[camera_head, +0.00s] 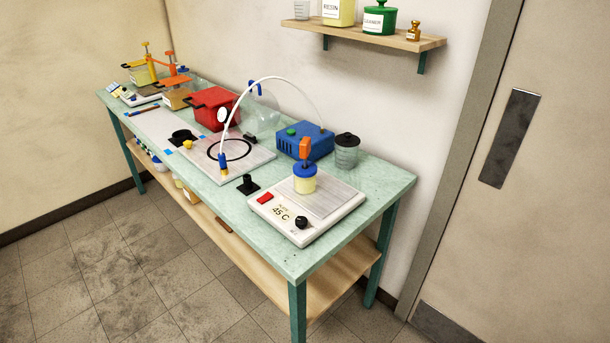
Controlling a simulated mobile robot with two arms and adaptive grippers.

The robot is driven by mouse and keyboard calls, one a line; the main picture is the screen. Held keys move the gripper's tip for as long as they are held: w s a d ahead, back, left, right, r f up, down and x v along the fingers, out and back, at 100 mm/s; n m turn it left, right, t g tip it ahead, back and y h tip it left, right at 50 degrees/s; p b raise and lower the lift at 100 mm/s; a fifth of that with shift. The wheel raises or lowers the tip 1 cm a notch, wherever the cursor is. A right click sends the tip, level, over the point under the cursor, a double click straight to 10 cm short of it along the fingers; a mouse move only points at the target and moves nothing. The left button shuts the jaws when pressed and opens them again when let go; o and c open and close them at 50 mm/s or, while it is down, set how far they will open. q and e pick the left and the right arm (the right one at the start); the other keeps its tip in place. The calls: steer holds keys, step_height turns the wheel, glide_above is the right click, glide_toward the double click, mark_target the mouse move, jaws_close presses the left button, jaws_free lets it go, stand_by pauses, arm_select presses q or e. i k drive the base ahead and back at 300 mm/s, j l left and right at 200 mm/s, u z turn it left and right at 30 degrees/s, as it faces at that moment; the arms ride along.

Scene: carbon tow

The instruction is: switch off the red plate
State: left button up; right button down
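A white hot plate (283,227) with a ribbed grey top stands at the near right end of the green bench. Its front panel has a red switch (264,198), a black knob (302,222) and a display that seems to read 45 C. The switch's position is too small to tell. A small jar (304,180) of pale yellow contents with a blue lid and an orange-topped piece stands on the plate. No plate that is red all over shows; a red box-shaped pot (213,108) stands farther back. Neither of my grippers is in view.
A blue pump box (304,143) and a grey lidded jar (345,151) stand behind the hot plate. A white hose (277,78) arches over a pale board (227,156). A small black piece (248,184) lies left of the plate. The floor (140,285) before the bench is clear.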

mark_target(268, 196)
steer(key=j+z, duration=0.1)
steer(key=z, duration=0.25)
steer(key=j+z, duration=0.1)
steer(key=z, duration=0.25)
steer(key=i+j+z, duration=0.1)
steer(key=z, duration=0.25)
steer(key=j+z, duration=0.2)
steer(key=j, duration=0.3)
steer(key=j+z, duration=0.2)
steer(key=j, duration=0.3)
steer(key=k+j+z, duration=0.15)
steer(key=j, duration=0.3)
steer(key=k+j+z, duration=0.2)
steer(key=j, duration=0.25)
steer(key=j+z, duration=0.2)
steer(key=j, duration=0.3)
steer(key=k+j, duration=0.1)
steer(key=j, duration=0.25)
steer(key=k+j, duration=0.15)
steer(key=j, duration=0.15)
steer(key=k+j, duration=0.1)
steer(key=j, duration=0.25)
steer(key=k+j, duration=0.15)
steer(key=j, duration=0.2)
